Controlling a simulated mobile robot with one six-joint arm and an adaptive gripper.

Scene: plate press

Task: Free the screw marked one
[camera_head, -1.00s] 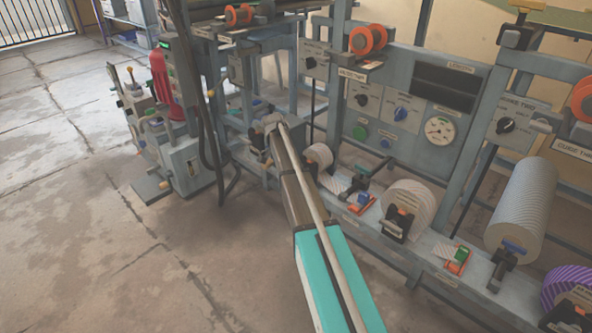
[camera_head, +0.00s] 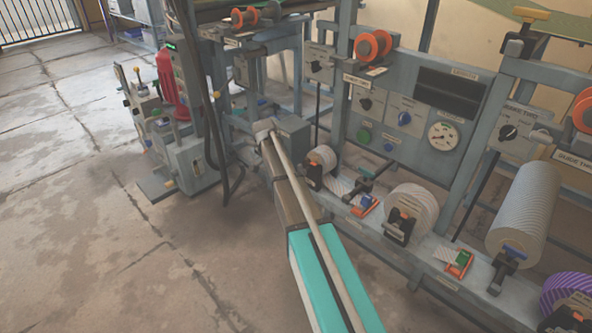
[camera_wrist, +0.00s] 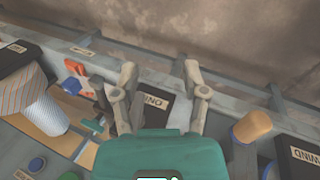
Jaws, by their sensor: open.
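I cannot pick out a screw marked one in either view; the labels are too small or partly covered. In the wrist view my gripper (camera_wrist: 159,72) is open and empty, its two grey fingers apart over a grey rail. A black block with a partly hidden white label (camera_wrist: 155,101) shows between and below the fingers. An orange clamp with a blue knob (camera_wrist: 76,84) is left of the left finger. In the head view my arm reaches to the left end of the press (camera_head: 385,243), and the gripper's fingers cannot be made out.
In the wrist view a tan cylinder (camera_wrist: 252,127) and a black block labelled "WIND" (camera_wrist: 300,155) stand right of the fingers. A striped roll (camera_wrist: 38,105) is at left. In the head view white rolls (camera_head: 411,206) line the press, and bare floor (camera_head: 90,240) lies left.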

